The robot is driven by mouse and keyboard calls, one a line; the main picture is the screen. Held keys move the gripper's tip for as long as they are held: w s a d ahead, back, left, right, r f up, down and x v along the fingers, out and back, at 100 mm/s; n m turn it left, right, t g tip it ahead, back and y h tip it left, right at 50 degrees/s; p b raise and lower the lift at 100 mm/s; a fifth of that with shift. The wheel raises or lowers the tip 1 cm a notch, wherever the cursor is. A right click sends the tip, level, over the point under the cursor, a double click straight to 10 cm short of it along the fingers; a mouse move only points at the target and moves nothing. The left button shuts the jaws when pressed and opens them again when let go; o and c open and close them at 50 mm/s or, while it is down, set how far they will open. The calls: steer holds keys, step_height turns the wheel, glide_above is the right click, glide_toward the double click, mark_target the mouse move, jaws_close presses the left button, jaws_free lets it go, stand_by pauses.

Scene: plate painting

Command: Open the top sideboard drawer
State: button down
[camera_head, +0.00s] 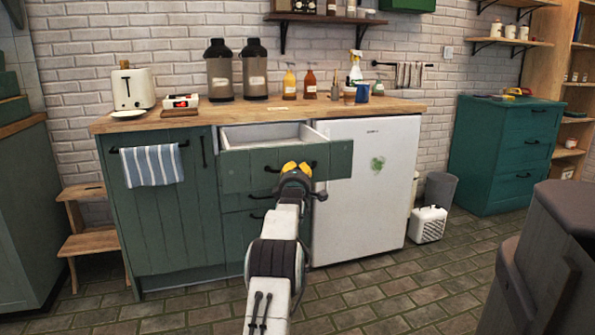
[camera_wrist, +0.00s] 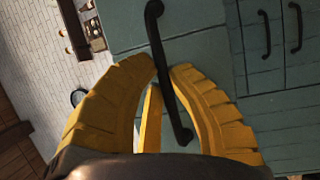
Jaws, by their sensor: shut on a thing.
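The green sideboard (camera_head: 165,215) with a wooden top stands against the brick wall. Its top drawer (camera_head: 236,176) is pulled out, and its pale inside (camera_head: 262,135) shows and looks empty. My gripper (camera_head: 295,167) is at the front of this drawer. In the wrist view, the yellow fingers of my gripper (camera_wrist: 165,75) are closed around the black bar handle (camera_wrist: 157,35), one on each side. My gripper hides part of the handle in the head view. The lower drawers (camera_head: 243,230) are shut.
A white fridge (camera_head: 372,185) stands right of the drawers. A striped towel (camera_head: 151,165) hangs on the left door. Several bottles, jars and a toaster (camera_head: 132,89) stand on the worktop. A dark object (camera_head: 545,250) is at the near right. Tiled floor lies free in front.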

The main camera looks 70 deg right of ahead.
steer(key=shift+s, duration=0.15)
steer(key=c, duration=1.2)
jaws_free()
steer(key=shift+o, duration=0.2)
steer(key=shift+a, duration=0.1)
steer(key=v, duration=1.1)
steer(key=shift+a, duration=0.35)
steer(key=shift+s, duration=0.1)
